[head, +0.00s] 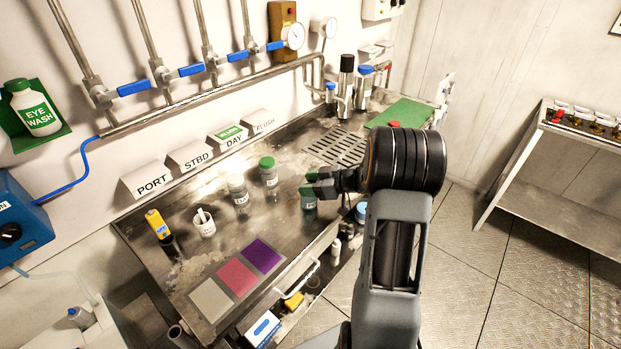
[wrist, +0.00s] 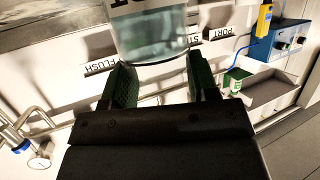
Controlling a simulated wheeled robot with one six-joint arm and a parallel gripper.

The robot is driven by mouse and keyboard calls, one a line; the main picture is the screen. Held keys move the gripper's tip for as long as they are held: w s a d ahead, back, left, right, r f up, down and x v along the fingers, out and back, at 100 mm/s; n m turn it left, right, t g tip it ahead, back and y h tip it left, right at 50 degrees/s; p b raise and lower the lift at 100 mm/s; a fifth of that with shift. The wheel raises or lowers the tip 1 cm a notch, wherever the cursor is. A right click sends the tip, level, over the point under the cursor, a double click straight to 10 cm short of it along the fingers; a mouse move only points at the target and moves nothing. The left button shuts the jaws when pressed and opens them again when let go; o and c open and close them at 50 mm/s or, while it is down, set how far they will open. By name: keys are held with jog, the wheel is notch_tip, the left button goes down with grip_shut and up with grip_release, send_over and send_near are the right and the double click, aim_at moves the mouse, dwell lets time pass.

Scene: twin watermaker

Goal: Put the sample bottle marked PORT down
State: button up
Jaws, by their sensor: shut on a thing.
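My gripper (head: 314,184) is shut on a clear sample bottle (head: 309,203) over the right-hand part of the steel bench (head: 215,255). In the wrist view the bottle (wrist: 152,38) sits between my green finger pads (wrist: 158,70). Its dark label lettering is cut off by the frame's top edge, so I cannot read the full mark. I cannot tell whether its base touches the bench. A PORT sign (head: 152,181) stands at the bench's back left, beside the STBD sign (head: 196,161), DAY sign (head: 233,138) and FLUSH sign (head: 264,122).
A green-capped bottle (head: 269,171) and a grey-capped bottle (head: 239,190) stand left of my gripper. A white cup (head: 204,223) and a yellow meter (head: 158,225) are farther left. Coloured mats (head: 237,276) lie at the front. A drain grate (head: 338,147) is behind.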

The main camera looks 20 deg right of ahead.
jog(key=shift+f, duration=0.15)
jog(key=o, duration=1.3)
jog(key=shift+o, duration=0.2)
